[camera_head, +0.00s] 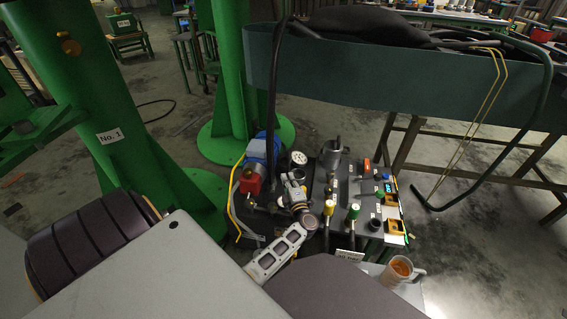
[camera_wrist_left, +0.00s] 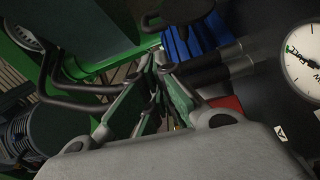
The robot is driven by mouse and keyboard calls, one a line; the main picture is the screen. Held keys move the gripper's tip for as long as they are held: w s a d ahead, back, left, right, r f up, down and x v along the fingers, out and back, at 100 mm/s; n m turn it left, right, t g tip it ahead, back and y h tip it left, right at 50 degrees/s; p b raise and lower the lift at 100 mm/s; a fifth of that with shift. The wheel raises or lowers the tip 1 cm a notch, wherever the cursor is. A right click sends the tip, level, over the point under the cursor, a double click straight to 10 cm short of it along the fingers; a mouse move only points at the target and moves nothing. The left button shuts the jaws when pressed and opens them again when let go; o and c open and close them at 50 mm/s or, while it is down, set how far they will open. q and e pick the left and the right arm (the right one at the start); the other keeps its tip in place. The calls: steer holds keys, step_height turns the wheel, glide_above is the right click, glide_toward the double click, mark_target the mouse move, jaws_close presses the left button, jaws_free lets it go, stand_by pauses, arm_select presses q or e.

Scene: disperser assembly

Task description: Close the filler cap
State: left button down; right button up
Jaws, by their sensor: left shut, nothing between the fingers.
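I cannot clearly pick out the filler cap in either view. My left gripper (camera_head: 291,182) is over the machine, just right of the red part (camera_head: 250,182) and below the gauge in the picture. In the left wrist view its fingers (camera_wrist_left: 157,62) are together and empty, close to a blue ribbed part (camera_wrist_left: 190,38). Contact cannot be judged. My right gripper is not in view.
The pressure gauge (camera_head: 299,157) stands close to the left gripper. A panel (camera_head: 367,228) with yellow and green knobs lies to its right, with an orange-filled mug (camera_head: 400,270) in front. Green columns (camera_head: 110,120) stand left. A teal beam (camera_head: 420,88) crosses behind.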

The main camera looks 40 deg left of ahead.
mark_target(282, 162)
arm_select(q)
steer(key=shift+a, duration=0.1)
